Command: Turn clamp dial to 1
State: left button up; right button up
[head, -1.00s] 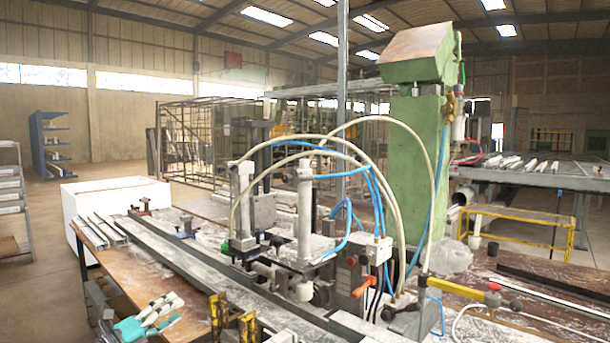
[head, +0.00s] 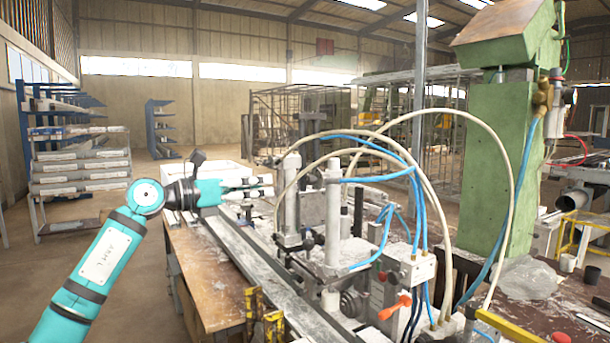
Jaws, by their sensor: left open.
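The clamp unit (head: 333,215), with grey upright cylinders and white and blue hoses, stands on the bench right of centre in the head view. A pale control box (head: 420,268) on its right carries small dark and red knobs (head: 393,277) and an orange-red lever (head: 394,307). The knobs are small; I cannot tell which is the clamp dial, or read any number. My left gripper (head: 266,186) reaches in from the left, pointing right, open, with nothing seen between its fingers. In the picture it is left of the clamp cylinders and well apart from the control box. My right gripper is not in view.
Long metal profiles (head: 243,262) lie along the wooden bench (head: 205,270). Yellow clamp parts (head: 272,325) stand at its front. A green machine column (head: 497,165) rises at the right, and arching hoses pass above the control box. Racks (head: 80,165) stand at the left.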

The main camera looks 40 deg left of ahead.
aim_at(307, 181)
pick_arm(q)
jog(key=p+x, duration=0.1)
jog(key=x, duration=0.1)
jog(key=p+x, duration=0.1)
jog(key=x, duration=0.1)
jog(key=p+x, duration=0.1)
jog(key=x, duration=0.2)
jog(key=shift+d+r, duration=0.15)
jog(key=shift+r, duration=0.1)
jog(key=p+x, duration=0.2)
jog(key=p, duration=0.1)
jog(key=p+x, duration=0.2)
jog(key=p, duration=0.1)
jog(key=shift+w+a+f, duration=0.1)
jog(key=shift+a, duration=0.1)
jog(key=shift+w+d+f+p, duration=0.2)
jog(key=shift+w+d+p, duration=0.1)
jog(key=shift+w, duration=0.1)
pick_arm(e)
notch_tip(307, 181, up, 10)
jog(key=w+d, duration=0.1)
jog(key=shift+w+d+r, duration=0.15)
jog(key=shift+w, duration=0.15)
pick_arm(q)
jog(key=c, duration=0.4)
grip_shut()
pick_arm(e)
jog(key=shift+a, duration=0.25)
